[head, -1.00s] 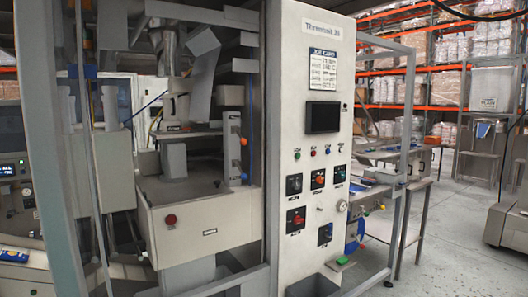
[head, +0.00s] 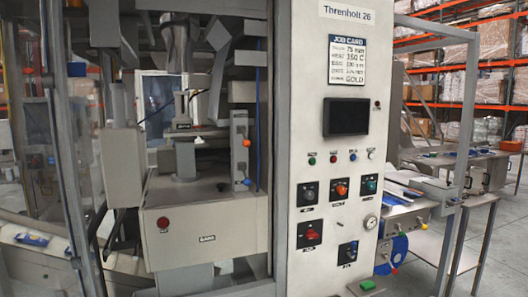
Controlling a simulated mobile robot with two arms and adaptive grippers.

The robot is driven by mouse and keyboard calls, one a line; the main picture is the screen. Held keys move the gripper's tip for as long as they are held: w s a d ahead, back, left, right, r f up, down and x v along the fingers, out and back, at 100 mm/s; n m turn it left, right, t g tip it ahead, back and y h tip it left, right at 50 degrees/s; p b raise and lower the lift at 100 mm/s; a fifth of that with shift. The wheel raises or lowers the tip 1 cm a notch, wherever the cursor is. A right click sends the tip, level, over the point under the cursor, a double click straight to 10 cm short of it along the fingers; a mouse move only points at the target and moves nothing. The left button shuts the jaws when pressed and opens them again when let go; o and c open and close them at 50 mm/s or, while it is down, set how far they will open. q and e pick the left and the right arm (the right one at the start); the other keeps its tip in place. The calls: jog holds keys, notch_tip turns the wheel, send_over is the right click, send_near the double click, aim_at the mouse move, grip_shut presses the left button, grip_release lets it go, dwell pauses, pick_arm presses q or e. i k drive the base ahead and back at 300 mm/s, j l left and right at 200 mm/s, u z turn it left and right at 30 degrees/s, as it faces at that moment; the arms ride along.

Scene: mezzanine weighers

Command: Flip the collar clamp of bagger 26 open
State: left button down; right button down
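The bagger, a tall grey machine (head: 305,95), carries a sign reading Threnholt 26 (head: 347,17). Inside its open frame, left of the control panel, a grey upright tube (head: 186,160) stands above a light box housing (head: 205,228). A dark labelled band (head: 183,126) sits at the tube's upper part. To the right of the tube, a grey upright bracket (head: 239,140) carries an orange knob and a blue knob. I cannot tell for sure which part is the collar clamp or whether it is open. Neither of my grippers is in view.
The control panel has a dark screen (head: 346,117), a job card (head: 347,60) and several rotary switches. A metal table (head: 440,235) stands at right. Grey floor (head: 505,240) is clear at far right.

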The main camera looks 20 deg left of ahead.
aim_at(246, 144)
jog(key=i+j+z, duration=0.1)
jog(key=i+j, duration=0.15)
jog(key=i, duration=0.25)
jog(key=i+j+z, duration=0.1)
jog(key=i+j, duration=0.2)
jog(key=i, duration=0.15)
jog(key=i+j, duration=0.2)
jog(key=j, duration=0.2)
jog(key=i+j, duration=0.2)
jog(key=j, duration=0.2)
